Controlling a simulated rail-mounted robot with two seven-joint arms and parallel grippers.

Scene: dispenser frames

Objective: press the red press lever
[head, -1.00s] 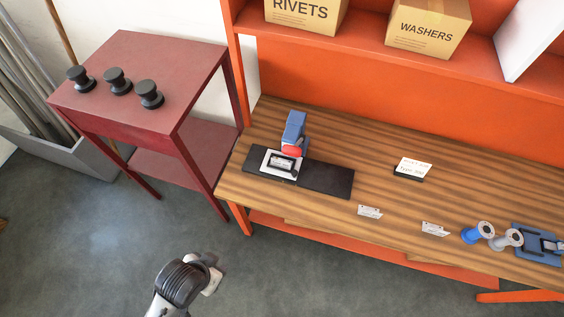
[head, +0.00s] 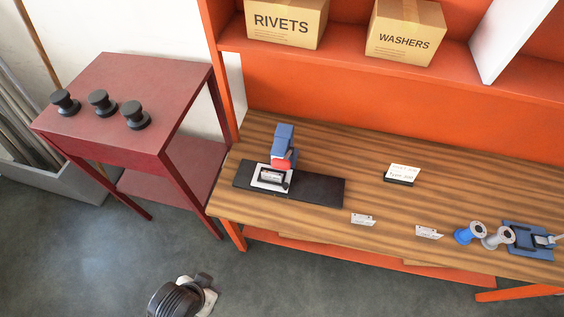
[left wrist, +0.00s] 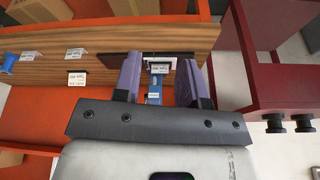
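The press (head: 282,140) stands on a dark mat on the wooden bench, with a blue upright body. Its red lever part (head: 281,163) sits low at the front, above a white plate with a dark block. In the left wrist view the press's blue body (left wrist: 155,88) shows between my left gripper's fingers, and the red part cannot be made out. My left gripper (left wrist: 160,60) is open and empty, its two purple fingers apart. Only part of my left arm shows at the bottom of the head view, well short of the bench.
A dark red side table (head: 130,85) with several black knobs stands left of the bench (head: 330,150). A card holder (head: 401,175), small labels, spools (head: 468,234) and a blue device (head: 528,240) lie to the right. Boxes stand on the orange shelf above.

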